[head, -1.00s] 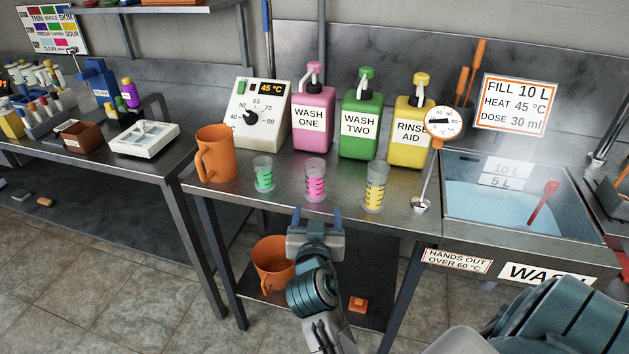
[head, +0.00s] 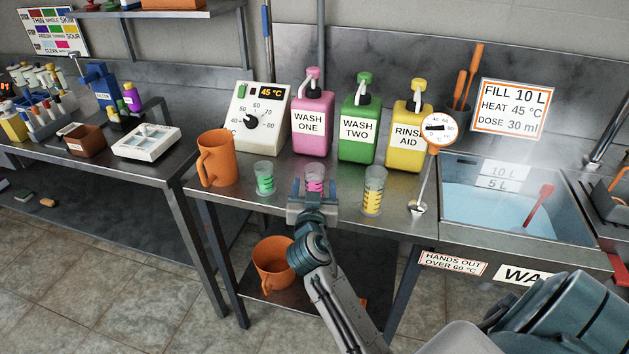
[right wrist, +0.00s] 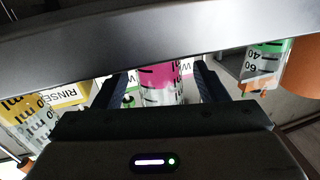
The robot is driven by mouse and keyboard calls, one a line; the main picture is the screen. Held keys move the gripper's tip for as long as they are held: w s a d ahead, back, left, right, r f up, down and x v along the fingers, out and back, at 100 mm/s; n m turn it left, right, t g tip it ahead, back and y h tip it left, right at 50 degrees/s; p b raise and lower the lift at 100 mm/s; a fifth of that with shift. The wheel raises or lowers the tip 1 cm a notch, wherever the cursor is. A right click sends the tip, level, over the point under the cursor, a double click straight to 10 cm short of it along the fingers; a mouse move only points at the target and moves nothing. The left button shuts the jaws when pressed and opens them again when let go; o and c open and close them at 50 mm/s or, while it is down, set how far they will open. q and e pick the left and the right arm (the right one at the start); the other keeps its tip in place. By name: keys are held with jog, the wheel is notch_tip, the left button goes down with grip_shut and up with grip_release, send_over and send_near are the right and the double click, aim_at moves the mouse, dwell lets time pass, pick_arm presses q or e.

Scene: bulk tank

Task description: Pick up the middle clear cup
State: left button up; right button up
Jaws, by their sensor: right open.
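The middle clear cup (head: 315,173), with pink markings, stands upright on the metal bench between the green-marked cup (head: 264,177) and the yellow-marked cup (head: 373,190). My right gripper (head: 314,186) is open at the near side of the middle cup and hides its lower part in the head view. In the right wrist view, the middle cup (right wrist: 162,82) shows between the two spread fingers of my right gripper (right wrist: 164,85). I cannot tell how far the fingers reach around it. My left gripper is not in view.
An orange jug (head: 216,160) stands left of the cups. Pink (head: 312,122), green (head: 359,130) and yellow (head: 406,138) pump bottles stand behind them. A dial thermometer (head: 437,130) and a water-filled sink (head: 500,205) are to the right. Another orange jug (head: 272,268) sits on the shelf below.

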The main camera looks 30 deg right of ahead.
jog(key=shift+x, duration=1.15)
jog(key=c, duration=1.1)
jog(key=shift+r, duration=0.2)
